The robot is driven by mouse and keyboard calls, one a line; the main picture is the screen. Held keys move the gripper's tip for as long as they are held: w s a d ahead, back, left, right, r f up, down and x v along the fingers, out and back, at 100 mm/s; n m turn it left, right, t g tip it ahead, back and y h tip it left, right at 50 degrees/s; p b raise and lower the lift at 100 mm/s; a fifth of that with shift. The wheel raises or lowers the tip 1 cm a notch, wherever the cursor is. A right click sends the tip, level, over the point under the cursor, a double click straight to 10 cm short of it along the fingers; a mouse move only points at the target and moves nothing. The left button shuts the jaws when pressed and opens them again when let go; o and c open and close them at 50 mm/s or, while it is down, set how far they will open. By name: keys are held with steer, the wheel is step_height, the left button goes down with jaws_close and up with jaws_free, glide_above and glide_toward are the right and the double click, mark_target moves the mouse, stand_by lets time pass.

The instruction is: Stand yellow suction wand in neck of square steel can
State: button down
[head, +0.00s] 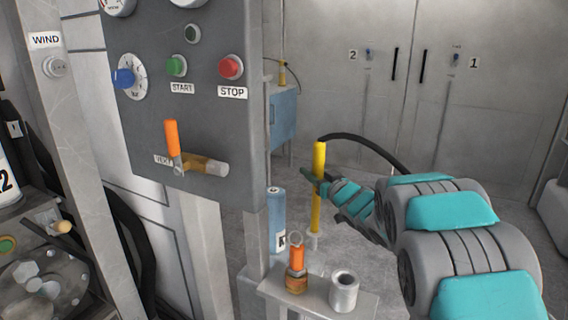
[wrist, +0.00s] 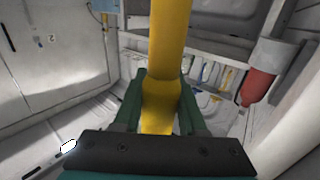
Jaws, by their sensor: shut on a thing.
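The yellow suction wand (head: 317,215) is upright in the head view, with a paler tip at its lower end. A black hose (head: 365,143) runs from its top to the right, behind my arm. My gripper (head: 317,184) is shut on the wand's upper part. In the wrist view the wand (wrist: 168,40) passes between the two green fingers of my gripper (wrist: 161,88). The wand's lower tip hangs above or in front of the grey floor; I cannot tell its exact height. I cannot make out a square steel can in either view.
A small shelf (head: 268,287) at the bottom holds an orange-handled fitting (head: 297,262) and a round open steel cup (head: 344,291). A blue cylinder (head: 277,220) stands left of the wand. A control panel (head: 200,100) is at left. A red container (wrist: 262,75) shows in the wrist view.

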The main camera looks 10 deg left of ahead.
steer(key=s+a+r+n+g+y+p, duration=0.1)
steer(key=s+a+r+n+g+y, duration=0.2)
steer(key=s+a+n+g+y, duration=0.1)
steer(key=shift+s+a+g+y+p, duration=0.3)
steer(key=shift+a+y, duration=0.2)
steer(key=shift+a, duration=0.65)
steer(key=shift+d, duration=0.1)
step_height(320, 180, down, 11)
steer(key=b, duration=0.3)
steer(key=shift+b, duration=0.3)
steer(key=shift+f, duration=0.4)
stand_by(0.8)
steer(key=shift+c, duration=2)
jaws_free()
